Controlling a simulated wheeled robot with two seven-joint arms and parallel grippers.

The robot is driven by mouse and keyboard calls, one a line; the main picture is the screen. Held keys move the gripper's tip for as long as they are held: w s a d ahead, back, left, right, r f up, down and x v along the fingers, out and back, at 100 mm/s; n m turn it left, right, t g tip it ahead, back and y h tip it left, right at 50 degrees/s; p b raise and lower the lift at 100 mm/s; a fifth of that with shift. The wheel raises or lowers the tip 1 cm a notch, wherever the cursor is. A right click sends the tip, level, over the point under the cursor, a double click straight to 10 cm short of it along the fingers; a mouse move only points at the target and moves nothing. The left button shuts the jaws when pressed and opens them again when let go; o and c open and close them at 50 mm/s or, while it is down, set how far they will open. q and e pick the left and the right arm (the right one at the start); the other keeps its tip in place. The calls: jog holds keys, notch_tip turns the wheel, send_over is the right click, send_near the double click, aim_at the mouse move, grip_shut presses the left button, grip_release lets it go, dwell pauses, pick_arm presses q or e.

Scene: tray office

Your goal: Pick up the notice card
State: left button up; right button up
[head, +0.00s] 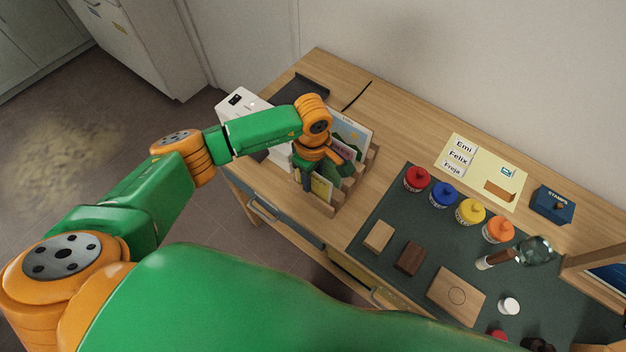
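A wooden rack (357,183) stands at the left part of the desk with several upright cards in its slots. A large card with a landscape picture (352,131) is at the back, a pinkish card (343,149) is in front of it, and a yellow-green card (321,188) is at the front. I cannot tell which is the notice card. My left gripper (326,178) points down over the rack, its fingers apart, and partly hides the cards. I cannot tell whether it touches one. I cannot make out my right gripper.
A white box-like device (240,101) stands left of the rack, with a black flat object (302,90) behind. To the right, a dark mat (395,218) holds colored jars (443,195), wooden blocks (378,236) and a stamp (497,259). A yellow name sheet (484,167) lies behind.

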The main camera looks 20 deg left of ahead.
pick_arm(q)
jog(key=shift+f, duration=0.1)
grip_shut()
